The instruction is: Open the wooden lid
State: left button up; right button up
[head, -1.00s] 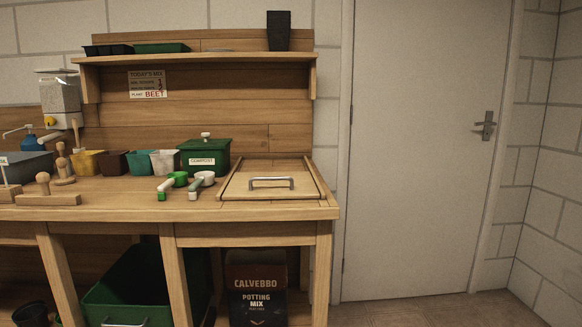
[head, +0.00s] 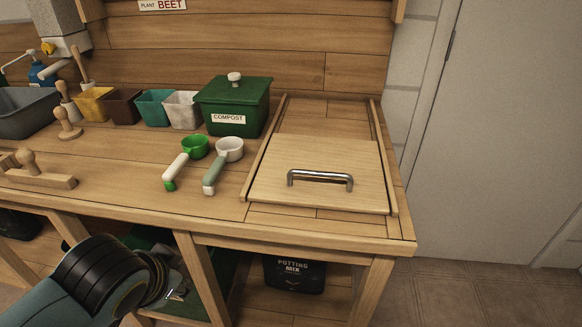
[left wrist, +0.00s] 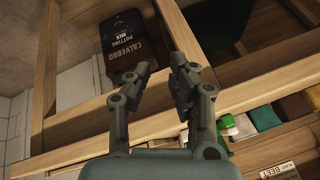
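The wooden lid (head: 310,155) is a pale flat board lying flat between two wooden rails on the right part of the bench top. A silver bar handle (head: 320,176) stands up near its front edge. In the head view my left arm comes in at the lower left, below and in front of the bench, far from the handle; its fingers are not clear there. In the left wrist view my left gripper (left wrist: 162,68) has its two fingers apart with nothing between them. The lid and handle do not show clearly in that view. My right gripper is not in view.
A green scoop (head: 195,147) and a white scoop (head: 229,149) lie left of the lid. A green compost bin (head: 236,105) stands behind them. The bench's front edge (head: 330,232) lies between my left arm and the lid. A potting mix bag (head: 294,272) stands below.

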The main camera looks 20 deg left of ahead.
pick_arm(q)
jog(key=w+a+r+m+t+y+p, duration=0.2)
jog(key=w+a+r+m+t+y, duration=0.15)
jog(key=w+r+t, duration=0.6)
jog(key=m+h, duration=0.9)
jog(key=m, duration=0.5)
send_near(316, 176)
jog(key=shift+w+d+f+t, duration=0.2)
jog(key=shift+d+f+t, duration=0.1)
jog(key=shift+f+t, duration=0.15)
jog(key=b+x, duration=0.1)
jog(key=x, duration=0.9)
jog(key=shift+w+a, duration=0.15)
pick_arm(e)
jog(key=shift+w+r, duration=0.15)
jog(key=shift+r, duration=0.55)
pick_arm(q)
grip_shut()
